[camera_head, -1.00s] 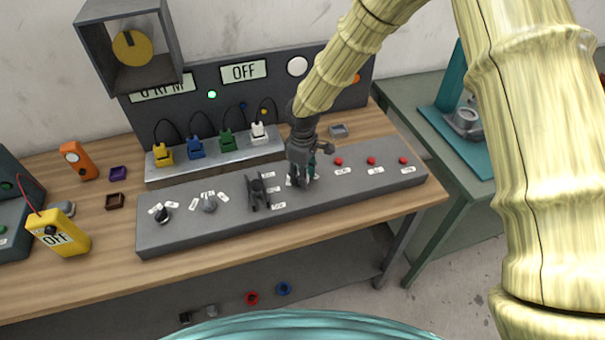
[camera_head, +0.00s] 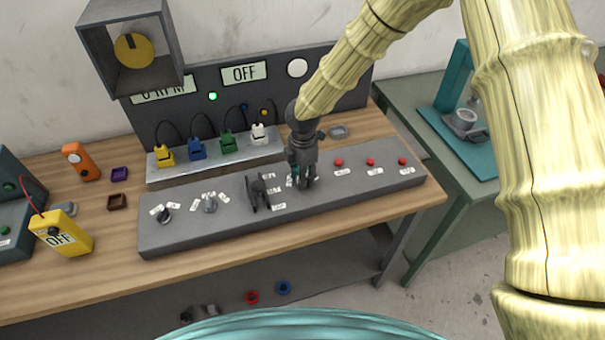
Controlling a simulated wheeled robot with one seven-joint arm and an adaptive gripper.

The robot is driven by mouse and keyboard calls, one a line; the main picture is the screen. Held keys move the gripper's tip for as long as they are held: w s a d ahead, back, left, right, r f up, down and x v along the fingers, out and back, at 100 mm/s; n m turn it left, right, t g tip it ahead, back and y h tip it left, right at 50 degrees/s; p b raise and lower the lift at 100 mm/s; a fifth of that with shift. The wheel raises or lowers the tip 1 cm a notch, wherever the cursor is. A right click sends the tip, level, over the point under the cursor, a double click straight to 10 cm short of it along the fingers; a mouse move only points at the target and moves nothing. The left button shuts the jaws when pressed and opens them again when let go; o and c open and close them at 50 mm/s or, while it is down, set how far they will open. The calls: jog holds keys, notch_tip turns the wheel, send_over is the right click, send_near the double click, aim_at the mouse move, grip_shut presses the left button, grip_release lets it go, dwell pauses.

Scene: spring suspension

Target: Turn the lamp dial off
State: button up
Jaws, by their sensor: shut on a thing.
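A grey control panel (camera_head: 225,227) lies along the front of the wooden bench.
A black lever (camera_head: 257,191) stands just left of my gripper. Two small knobs (camera_head: 210,204) sit farther left. Several red buttons (camera_head: 371,161) line the right of the panel. Coloured plugs (camera_head: 227,143) stand on a ledge behind. An OFF display (camera_head: 244,71) is on the back board.

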jog(key=shift+w+r+n, duration=0.1)
jog(key=shift+n, duration=1.2)
jog(key=o, duration=1)
notch_tip(320, 180, up, 12)
jog(key=shift+n, duration=0.3)
